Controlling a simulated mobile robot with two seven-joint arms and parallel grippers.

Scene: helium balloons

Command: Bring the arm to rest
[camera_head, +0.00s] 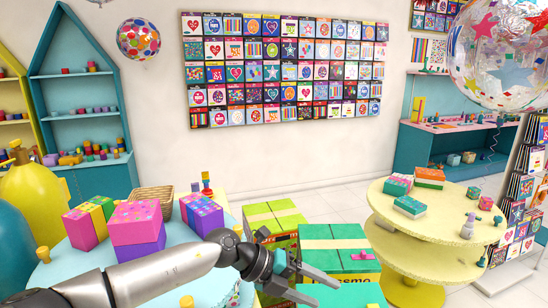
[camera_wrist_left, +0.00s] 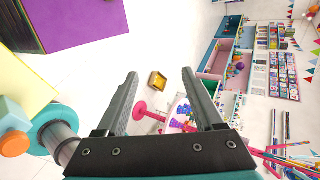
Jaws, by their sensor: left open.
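My left arm comes in from the lower left in the head view. Its gripper (camera_head: 328,292) points right, in front of the teal-lidded boxes. In the left wrist view the two dark fingers (camera_wrist_left: 160,73) stand wide apart with nothing between them but the distant floor and shop furniture. My right arm and gripper are in neither view.
Gift boxes (camera_head: 138,222) and a wicker basket (camera_head: 152,197) stand on the light-blue table at left. Large teal-lidded boxes (camera_head: 335,242) are close behind the gripper. A round yellow table (camera_head: 440,250) stands right. A clear balloon (camera_head: 505,55) floats upper right.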

